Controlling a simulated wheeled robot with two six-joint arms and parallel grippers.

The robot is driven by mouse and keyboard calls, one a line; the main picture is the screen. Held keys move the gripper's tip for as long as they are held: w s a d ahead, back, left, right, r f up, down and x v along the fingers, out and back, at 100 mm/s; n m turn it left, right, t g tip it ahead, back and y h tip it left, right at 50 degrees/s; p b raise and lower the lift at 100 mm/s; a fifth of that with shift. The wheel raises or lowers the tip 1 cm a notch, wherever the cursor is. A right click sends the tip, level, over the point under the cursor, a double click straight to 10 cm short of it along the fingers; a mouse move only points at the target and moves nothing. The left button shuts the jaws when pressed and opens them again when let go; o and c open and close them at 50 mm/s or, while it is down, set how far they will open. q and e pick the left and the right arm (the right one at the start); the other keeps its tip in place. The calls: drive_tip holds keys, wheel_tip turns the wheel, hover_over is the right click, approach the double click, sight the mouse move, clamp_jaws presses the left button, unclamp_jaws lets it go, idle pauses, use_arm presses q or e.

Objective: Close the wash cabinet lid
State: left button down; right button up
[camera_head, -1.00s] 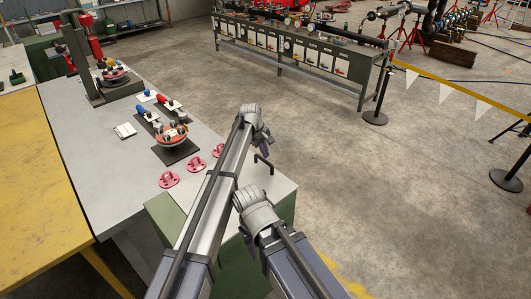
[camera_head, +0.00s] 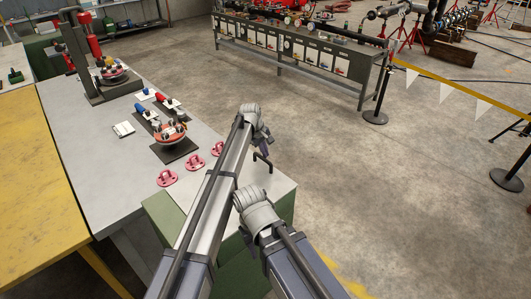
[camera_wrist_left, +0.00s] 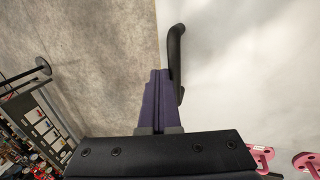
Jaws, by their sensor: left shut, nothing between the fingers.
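The wash cabinet is the green box (camera_head: 284,212) at the bench's near end, partly behind my arms. Its pale lid (camera_head: 280,184) looks roughly level in the head view. I cannot tell whether a gap is left under it. The lid carries a black bent handle (camera_head: 263,162), which also shows in the left wrist view (camera_wrist_left: 175,62). My left gripper (camera_head: 266,147) is shut and empty. In the wrist view its purple fingers (camera_wrist_left: 155,92) are beside the handle, over the lid's edge. I cannot tell whether they touch it. My right gripper is out of view.
Pink flanged parts (camera_head: 168,178) lie on the grey bench (camera_head: 95,170) left of the cabinet. A red spool fixture (camera_head: 171,135) stands behind them. A yellow table (camera_head: 35,180) is at the left. Open concrete floor (camera_head: 400,190) lies to the right.

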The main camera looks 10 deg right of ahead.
use_arm(q)
wheel_tip(320, 180, up, 13)
drive_tip(key=w+d+p, duration=0.1)
drive_tip(key=d+p, duration=0.1)
drive_tip(key=p, duration=1.1)
drive_tip(key=shift+w+d+r, duration=0.15)
drive_tip(key=shift+w, duration=0.2)
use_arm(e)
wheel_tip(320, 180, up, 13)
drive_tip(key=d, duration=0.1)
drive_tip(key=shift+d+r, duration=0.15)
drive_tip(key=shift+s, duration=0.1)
